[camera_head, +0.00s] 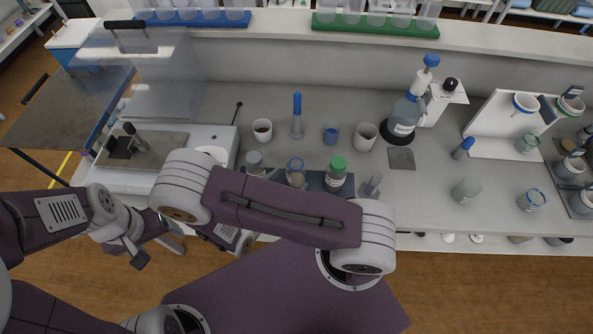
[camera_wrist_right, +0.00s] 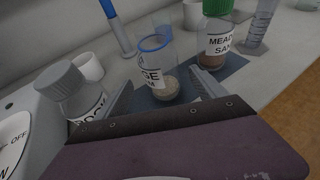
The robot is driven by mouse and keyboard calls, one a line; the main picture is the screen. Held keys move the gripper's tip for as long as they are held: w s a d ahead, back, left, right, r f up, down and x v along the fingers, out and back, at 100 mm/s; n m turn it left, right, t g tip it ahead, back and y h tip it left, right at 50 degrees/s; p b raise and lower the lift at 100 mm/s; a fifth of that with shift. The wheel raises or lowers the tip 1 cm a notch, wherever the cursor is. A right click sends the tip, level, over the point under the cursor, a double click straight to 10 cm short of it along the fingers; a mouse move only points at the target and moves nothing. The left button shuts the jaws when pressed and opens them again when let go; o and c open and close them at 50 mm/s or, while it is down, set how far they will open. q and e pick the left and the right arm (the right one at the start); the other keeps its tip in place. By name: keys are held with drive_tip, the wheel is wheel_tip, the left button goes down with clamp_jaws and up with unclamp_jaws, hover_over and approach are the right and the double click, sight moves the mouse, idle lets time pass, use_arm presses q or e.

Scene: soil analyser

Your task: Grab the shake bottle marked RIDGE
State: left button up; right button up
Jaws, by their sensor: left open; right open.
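The shake bottle (camera_head: 296,174) is clear with a blue rim and stands upright on a dark mat (camera_head: 314,181). In the right wrist view the bottle (camera_wrist_right: 156,72) holds grainy soil, and its partly visible label ends in "GE". My right gripper (camera_wrist_right: 162,92) is open, its fingers on either side of the bottle's near side; contact cannot be told. In the head view my right arm link hides this gripper. My left gripper (camera_head: 160,250) is open and empty, low at the left in front of the bench.
A grey-capped bottle (camera_wrist_right: 72,92) stands close on the left. A white cup (camera_head: 262,131), a blue-topped tube (camera_head: 297,117) and a blue cup (camera_head: 331,134) stand behind. The bench right of the mat has free room.

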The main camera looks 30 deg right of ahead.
sight(291, 179)
drive_tip(key=shift+x, duration=1.1)
drive_tip(key=shift+w+d+f, duration=0.15)
drive_tip(key=shift+w+d, duration=0.05)
drive_tip(key=shift+d, duration=0.1)
drive_tip(key=shift+w+d+p, duration=0.15)
drive_tip(key=shift+d+p, duration=0.15)
drive_tip(key=shift+d, duration=0.05)
drive_tip(key=p+x, duration=0.1)
drive_tip(key=x, duration=0.2)
drive_tip(key=shift+w+d+f, duration=0.1)
drive_tip(key=shift+d+f, duration=0.05)
drive_tip(key=shift+d, duration=0.2)
drive_tip(key=shift+w+d+f, duration=0.25)
drive_tip(key=c, duration=1.5)
drive_tip(key=shift+r, duration=0.1)
wheel_tip(291, 179, up, 10)
